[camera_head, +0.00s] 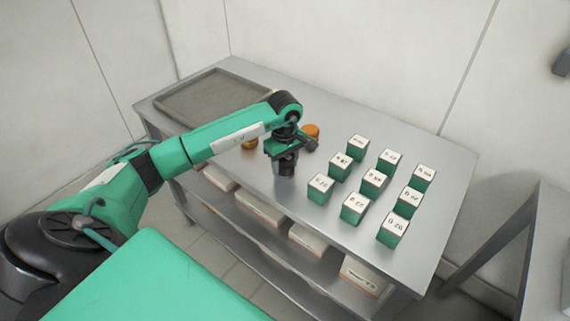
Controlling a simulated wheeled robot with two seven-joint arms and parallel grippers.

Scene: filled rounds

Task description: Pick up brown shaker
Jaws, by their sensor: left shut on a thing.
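My left gripper (285,153) points down over the middle of the steel table (255,183). It is shut on a small dark upright cylinder (286,167), mostly covered by the jaws. I cannot tell for certain that this is the brown shaker, or whether its base touches the table. An orange-brown round-topped item (311,131) stands just behind and right of the gripper. Another orange-brown item (250,144) shows only partly behind my left forearm. My right gripper is not in view.
Several white-topped green boxes (355,208) stand in rows on the right half of the table. A grey tray (178,107) lies at the back left. White boxes (312,240) fill the lower shelf. The table's front strip is clear.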

